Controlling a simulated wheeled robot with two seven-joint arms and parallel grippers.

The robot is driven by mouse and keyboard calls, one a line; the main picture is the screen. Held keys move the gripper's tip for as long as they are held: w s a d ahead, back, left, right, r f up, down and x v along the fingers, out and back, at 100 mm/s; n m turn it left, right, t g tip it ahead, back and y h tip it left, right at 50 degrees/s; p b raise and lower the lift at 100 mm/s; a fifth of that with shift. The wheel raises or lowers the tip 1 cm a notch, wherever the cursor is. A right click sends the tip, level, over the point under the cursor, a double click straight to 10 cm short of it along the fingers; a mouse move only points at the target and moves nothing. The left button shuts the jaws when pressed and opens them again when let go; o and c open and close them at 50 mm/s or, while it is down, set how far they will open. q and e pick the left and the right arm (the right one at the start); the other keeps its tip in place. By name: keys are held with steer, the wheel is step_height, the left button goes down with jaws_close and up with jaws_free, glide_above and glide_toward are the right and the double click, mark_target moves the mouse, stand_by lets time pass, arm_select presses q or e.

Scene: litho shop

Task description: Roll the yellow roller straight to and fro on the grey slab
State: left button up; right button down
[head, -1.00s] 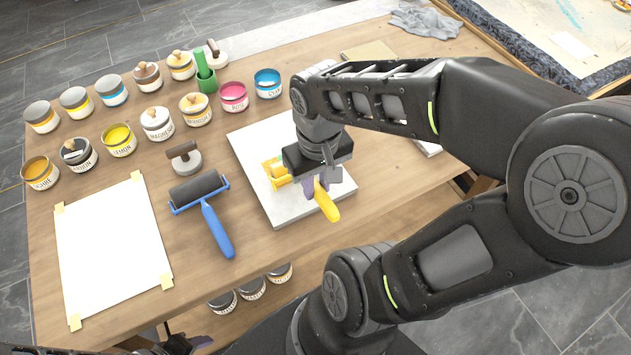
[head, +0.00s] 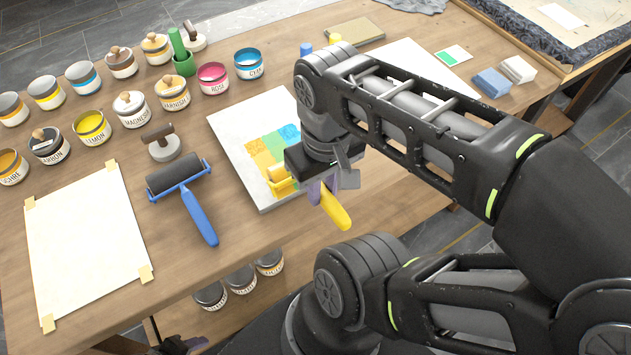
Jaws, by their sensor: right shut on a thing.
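The grey slab (head: 232,138) lies on the bench in the head view, with yellow, green, blue and orange colour patches (head: 268,148) on its surface. The yellow roller (head: 281,181) is at the slab's near part, its yellow handle (head: 334,209) pointing toward the front. My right gripper (head: 318,188) is shut on the roller from above. The gripper and arm hide the roller's middle and the slab's right part. I cannot tell whether the drum touches the slab. My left gripper (head: 183,345) barely shows at the bottom edge; its jaws are unclear.
A blue-handled roller (head: 192,205) lies left of the slab, beside a dark-handled stamp (head: 164,146). Taped white paper (head: 83,240) is at the left. Several ink cans (head: 129,109) stand behind. White paper (head: 415,70) and small blocks (head: 492,83) lie at the right.

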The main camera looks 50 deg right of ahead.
steer(key=shift+s+a+f, duration=0.15)
steer(key=shift+s, duration=0.4)
arm_select(q)
steer(key=shift+f, duration=0.45)
arm_select(e)
steer(key=shift+w+d+b, duration=0.2)
steer(key=shift+w+d, duration=0.1)
steer(key=shift+w, duration=0.65)
steer(key=shift+w+d+b, duration=0.15)
steer(key=shift+w+d, duration=0.1)
steer(key=shift+w, duration=0.7)
arm_select(q)
steer(key=shift+f, duration=0.25)
